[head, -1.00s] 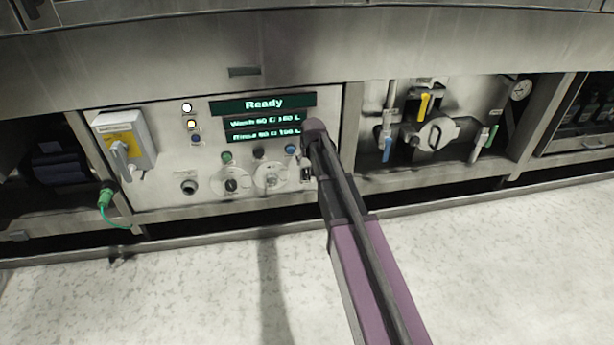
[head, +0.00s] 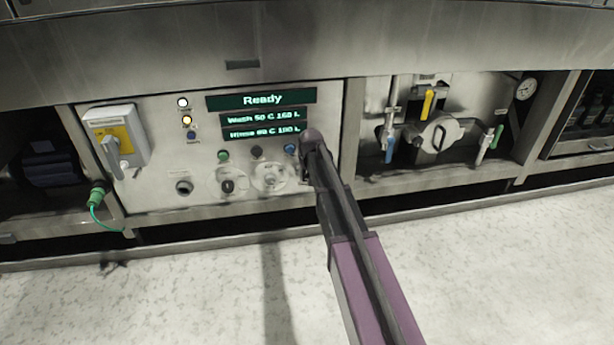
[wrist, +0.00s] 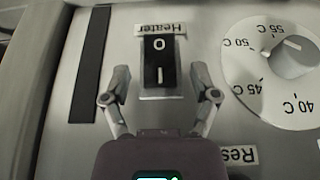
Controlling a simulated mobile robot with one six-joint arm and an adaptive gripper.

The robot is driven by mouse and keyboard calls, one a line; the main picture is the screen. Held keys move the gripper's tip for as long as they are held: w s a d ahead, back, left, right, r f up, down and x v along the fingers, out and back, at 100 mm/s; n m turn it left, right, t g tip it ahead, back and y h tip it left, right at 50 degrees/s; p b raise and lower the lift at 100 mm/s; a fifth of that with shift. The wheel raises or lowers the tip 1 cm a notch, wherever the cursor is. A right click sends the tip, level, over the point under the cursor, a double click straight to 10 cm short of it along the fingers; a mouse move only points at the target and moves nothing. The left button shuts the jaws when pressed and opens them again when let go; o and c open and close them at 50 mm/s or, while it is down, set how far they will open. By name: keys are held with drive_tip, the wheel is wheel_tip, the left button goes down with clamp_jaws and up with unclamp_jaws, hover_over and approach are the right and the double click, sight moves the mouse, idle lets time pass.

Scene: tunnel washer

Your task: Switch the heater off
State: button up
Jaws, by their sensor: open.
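The heater switch (wrist: 158,61) is a black rocker in a pale frame, marked O and I, under a "Heater" label (wrist: 160,28). In the wrist view the label reads upside down, with the O end nearer the label. I cannot tell which end is pressed in. My gripper (wrist: 160,73) is open and empty, with one finger on each side of the switch near its I end. I cannot tell whether the fingers touch the panel. In the head view my arm hides most of the switch and gripper.
A temperature dial (wrist: 290,58) sits close beside the switch. The panel has a display (head: 262,99) reading Ready, a blue button (head: 291,149) and a grey isolator box (head: 118,143). Valves and a round hatch (head: 437,135) are to the right.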

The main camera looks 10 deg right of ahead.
drive_tip(key=shift+f, duration=0.15)
clamp_jaws()
drive_tip(key=shift+s+f+t+b, duration=0.2)
drive_tip(key=shift+t+b, duration=0.5)
drive_tip(key=shift+b, duration=0.05)
drive_tip(key=shift+t+b, duration=0.4)
drive_tip(key=shift+t, duration=0.2)
drive_tip(key=shift+r, duration=0.1)
drive_tip(key=shift+w, duration=0.1)
unclamp_jaws()
drive_tip(key=shift+w+r+g+p, duration=0.15)
drive_tip(key=shift+g+p, duration=0.25)
drive_tip(key=shift+p, duration=0.1)
